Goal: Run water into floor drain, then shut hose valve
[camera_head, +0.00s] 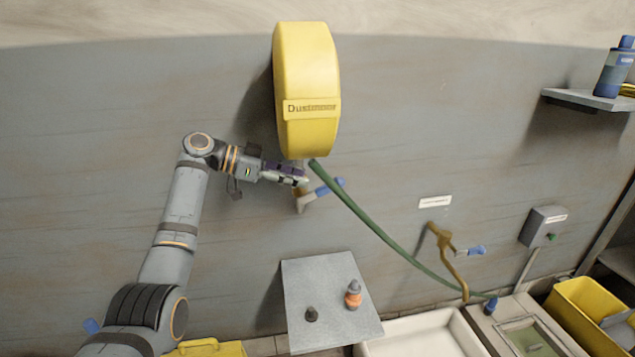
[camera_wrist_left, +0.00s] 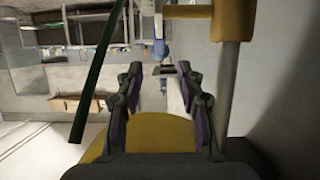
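A yellow hose reel (camera_head: 306,80) hangs on the wall. A green hose (camera_head: 375,228) runs from it down to the right, ending at a blue nozzle (camera_head: 491,305) beside a pale basin with a greenish opening (camera_head: 530,337), possibly the floor drain. A valve with a blue lever (camera_head: 330,187) sits on the wall below the reel. My left gripper (camera_head: 300,180) is beside this valve. In the left wrist view its fingers (camera_wrist_left: 162,85) are apart, with a blue part (camera_wrist_left: 158,52) beyond them; contact cannot be told. The hose (camera_wrist_left: 97,75) shows there too. My right gripper is out of view.
A brass tap (camera_head: 443,242) with a blue handle is on the wall to the right. A grey shelf (camera_head: 315,265) holds two small fittings. A white sink (camera_head: 425,335), a yellow bin (camera_head: 580,305), a grey switch box (camera_head: 543,226) and a bottle shelf (camera_head: 585,99) stand around.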

